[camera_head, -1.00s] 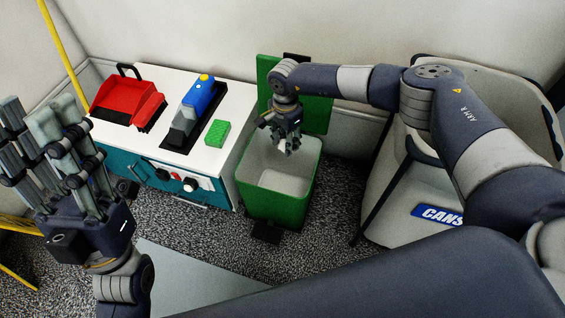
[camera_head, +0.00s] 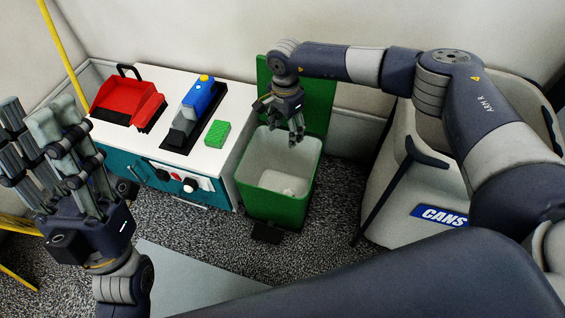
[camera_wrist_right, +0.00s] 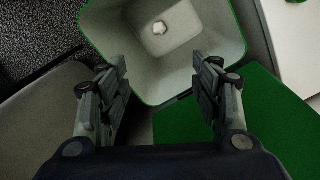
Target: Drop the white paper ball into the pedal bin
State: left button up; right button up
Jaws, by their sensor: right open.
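The white paper ball (camera_head: 289,192) lies on the floor of the open green pedal bin (camera_head: 262,205); it also shows in the right wrist view (camera_wrist_right: 160,27). The bin's green lid stands up at the back, and its inside is pale grey. My right gripper (camera_head: 297,138) is open and empty above the bin. In the right wrist view its two sides (camera_wrist_right: 162,75) are apart with the bin opening beyond them. My left gripper (camera_head: 42,108) is at the left, its fingers spread and pointing up, with nothing seen between them.
A white-topped teal cabinet (camera_head: 222,92) stands left of the bin, with a red tray (camera_head: 125,100), a blue-and-grey tool (camera_head: 196,105) and a green block (camera_head: 217,133) on it. A large pale cans container (camera_head: 400,215) stands to the right.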

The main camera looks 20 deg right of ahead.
notch_tip(320, 180, up, 7)
jog(key=shift+f, duration=0.15)
